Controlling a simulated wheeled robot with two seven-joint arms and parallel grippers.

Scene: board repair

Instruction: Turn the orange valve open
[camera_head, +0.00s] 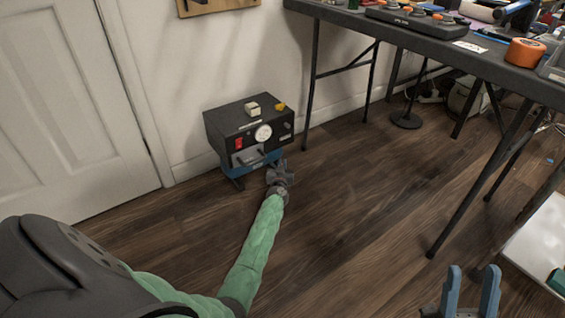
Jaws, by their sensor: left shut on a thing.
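A small orange-yellow knob (280,106), the only orange part I see on the machine, sits on the top right of a black box-shaped machine (222,129). The machine stands on the floor against the wall. Its front has a round white gauge (263,133), a red switch (239,143) and a grey handle-like part. My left gripper (273,168) is at the machine's lower front right, below the knob and apart from it. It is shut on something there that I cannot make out. My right gripper (473,287) is open and empty at the bottom right.
A dark table (451,48) with tools and an orange roll (525,51) stands at the right; its thin legs reach the floor. A white door (65,100) is at the left. The wooden floor (345,215) between the machine and the table legs is clear.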

